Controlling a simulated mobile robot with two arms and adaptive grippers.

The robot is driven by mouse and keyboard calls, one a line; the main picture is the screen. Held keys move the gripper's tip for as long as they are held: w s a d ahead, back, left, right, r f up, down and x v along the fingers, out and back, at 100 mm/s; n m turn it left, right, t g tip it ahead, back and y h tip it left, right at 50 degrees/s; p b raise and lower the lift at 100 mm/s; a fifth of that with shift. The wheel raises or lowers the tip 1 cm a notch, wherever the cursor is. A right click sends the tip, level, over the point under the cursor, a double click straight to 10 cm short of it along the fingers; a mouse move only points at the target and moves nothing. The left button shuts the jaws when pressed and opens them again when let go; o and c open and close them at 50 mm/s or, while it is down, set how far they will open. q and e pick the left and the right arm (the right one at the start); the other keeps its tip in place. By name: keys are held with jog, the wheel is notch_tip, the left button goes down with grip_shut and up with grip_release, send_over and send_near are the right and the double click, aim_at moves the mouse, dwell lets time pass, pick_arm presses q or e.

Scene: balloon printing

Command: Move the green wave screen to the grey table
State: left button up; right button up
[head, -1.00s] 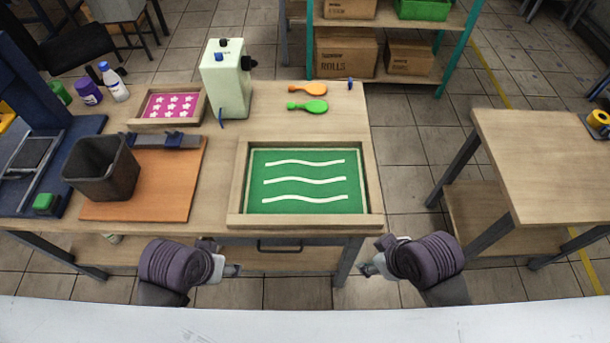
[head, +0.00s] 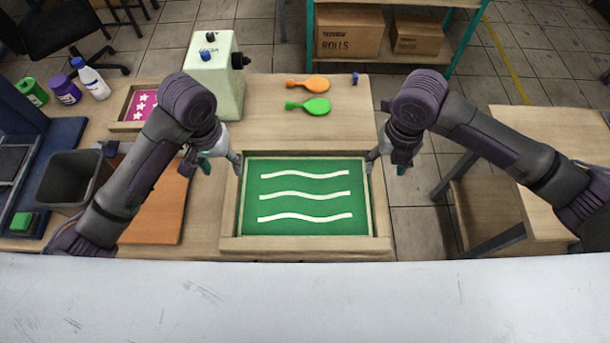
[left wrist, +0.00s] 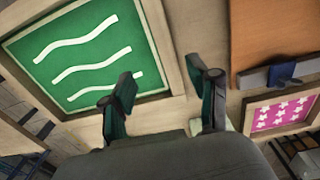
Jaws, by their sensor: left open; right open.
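The green wave screen (head: 305,178) is a wooden-framed green panel with three white wavy lines. It lies flat at the front right of the wooden workbench in the head view, and it also shows at the upper left of the left wrist view (left wrist: 88,62). My left gripper (head: 222,164) is open and empty at the screen's left edge; its two fingers (left wrist: 165,98) are spread in the left wrist view. My right gripper (head: 385,165) is open beside the screen's right edge. Whether either touches the frame I cannot tell. The table at the right (head: 540,130) has a bare wooden-looking top.
A pale green machine (head: 220,80) stands behind my left gripper. A pink star screen (head: 133,108) and a dark bin (head: 70,178) are further left. A floor gap separates the two tables.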

aim_at(231, 190)
pick_arm(q)
jog(key=f, duration=1.2)
jog(key=shift+a+f, duration=0.3)
jog(key=shift+f, duration=0.1)
pick_arm(e)
jog(key=shift+n, duration=0.4)
jog(key=f, duration=0.8)
jog(key=d+f, duration=0.1)
jog(key=f, duration=0.3)
jog(key=shift+d+f, duration=0.1)
jog(key=shift+f, duration=0.3)
pick_arm(q)
grip_shut()
pick_arm(e)
grip_shut()
